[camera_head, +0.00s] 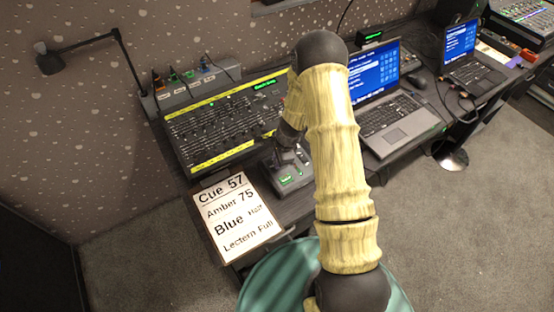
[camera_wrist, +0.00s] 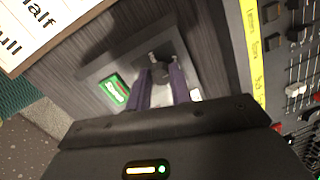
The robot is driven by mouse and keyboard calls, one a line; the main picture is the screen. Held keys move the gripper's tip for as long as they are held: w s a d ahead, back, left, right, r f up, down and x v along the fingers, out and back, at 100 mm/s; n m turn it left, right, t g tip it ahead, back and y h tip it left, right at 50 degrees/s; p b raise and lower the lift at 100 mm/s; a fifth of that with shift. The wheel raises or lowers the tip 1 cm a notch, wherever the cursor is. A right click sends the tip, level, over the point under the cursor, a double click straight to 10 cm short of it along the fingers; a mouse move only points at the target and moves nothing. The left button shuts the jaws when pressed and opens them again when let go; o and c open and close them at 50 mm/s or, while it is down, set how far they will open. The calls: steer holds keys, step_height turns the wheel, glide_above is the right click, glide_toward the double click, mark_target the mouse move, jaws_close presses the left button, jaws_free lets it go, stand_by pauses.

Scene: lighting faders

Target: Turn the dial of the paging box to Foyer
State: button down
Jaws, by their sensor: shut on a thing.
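The paging box (camera_head: 300,186) is a dark grey box on the desk, partly hidden by my arm in the head view. In the head view my gripper (camera_head: 285,154) points down at the box. Which way the dial points is hidden.
A lighting fader desk (camera_head: 215,122) with yellow strips stands right behind the box. A cue sheet (camera_head: 236,217) lies to its left. A laptop (camera_head: 395,118) stands to the right, partly behind my arm. A lamp (camera_head: 85,45) is at the back left.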

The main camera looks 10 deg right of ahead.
steer(key=shift+w+d, duration=0.1)
steer(key=shift+d, duration=0.05)
steer(key=c, duration=1.3)
jaws_free()
steer(key=shift+o, duration=0.2)
steer(key=shift+r, duration=0.15)
steer(key=v, duration=1.7)
steer(key=shift+r, duration=0.1)
steer(key=s+a+r+n+h, duration=0.1)
steer(key=s+r+n, duration=0.3)
steer(key=s+n, duration=0.4)
steer(key=s+a+r+n+h, duration=0.1)
steer(key=s+a+r+n, duration=0.1)
steer(key=s+r+n, duration=0.3)
steer(key=s+n, duration=0.4)
steer(key=shift+s+a+t, duration=0.2)
steer(key=shift+s+t, duration=0.1)
steer(key=shift+s, duration=0.1)
